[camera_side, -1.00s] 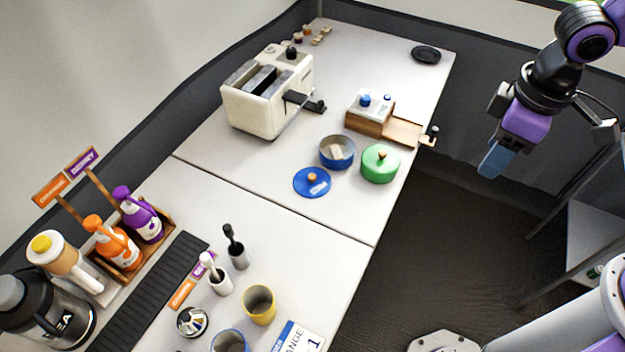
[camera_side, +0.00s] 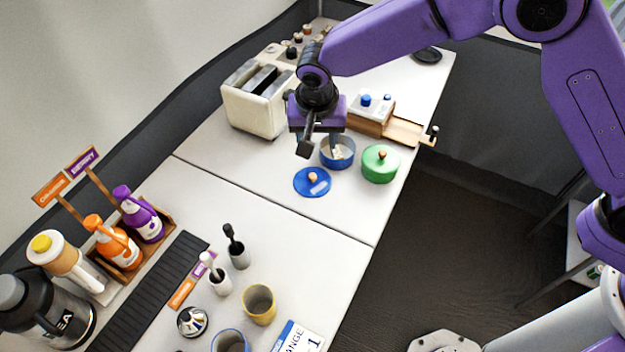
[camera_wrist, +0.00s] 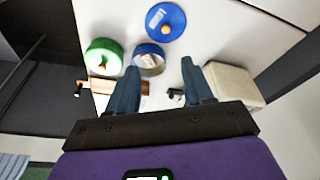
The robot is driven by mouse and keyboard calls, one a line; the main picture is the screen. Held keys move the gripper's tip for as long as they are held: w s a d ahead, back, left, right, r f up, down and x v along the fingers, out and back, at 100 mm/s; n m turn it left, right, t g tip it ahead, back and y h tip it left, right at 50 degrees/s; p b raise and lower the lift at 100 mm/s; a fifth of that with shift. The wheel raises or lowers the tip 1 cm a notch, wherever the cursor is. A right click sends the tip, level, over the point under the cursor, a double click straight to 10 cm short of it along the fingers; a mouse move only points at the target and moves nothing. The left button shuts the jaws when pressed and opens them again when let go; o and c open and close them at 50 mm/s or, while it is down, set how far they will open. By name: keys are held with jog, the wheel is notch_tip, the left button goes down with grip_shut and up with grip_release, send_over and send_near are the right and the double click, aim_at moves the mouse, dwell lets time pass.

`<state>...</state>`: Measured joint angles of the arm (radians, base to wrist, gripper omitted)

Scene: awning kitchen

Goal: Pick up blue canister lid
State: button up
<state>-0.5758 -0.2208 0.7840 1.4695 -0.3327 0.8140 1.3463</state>
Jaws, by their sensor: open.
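The blue canister lid (camera_side: 312,183) is a flat disc with a wooden knob, lying on the white counter; it also shows at the top of the wrist view (camera_wrist: 166,22). The open blue canister (camera_side: 338,154) stands just behind it with something pale inside, partly hidden by my gripper in the side view. My gripper (camera_side: 318,143) hangs above the counter near the canister and lid, fingers pointing down. In the wrist view its two blue-grey fingers (camera_wrist: 158,82) are apart with nothing between them. The lid lies beyond the fingertips there.
A green canister with its lid on (camera_side: 380,165) stands right of the blue one. A cream toaster (camera_side: 252,108) and a wooden box with a board (camera_side: 372,117) stand behind. Cups, brushes and bottles are at the front left. The counter left of the lid is clear.

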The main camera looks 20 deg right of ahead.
jog(key=f, duration=0.1)
send_over(312, 175)
jog(key=s, duration=0.2)
jog(key=shift+m, duration=0.4)
notch_tip(312, 175, down, 11)
jog(key=shift+s+a+f, duration=0.1)
jog(key=shift+a+f, duration=0.05)
jog(key=shift+a+x, duration=0.15)
jog(key=shift+x, duration=1.3)
jog(key=shift+a+x, duration=0.15)
jog(key=shift+x, duration=1.25)
jog(key=shift+d, duration=0.1)
grip_shut()
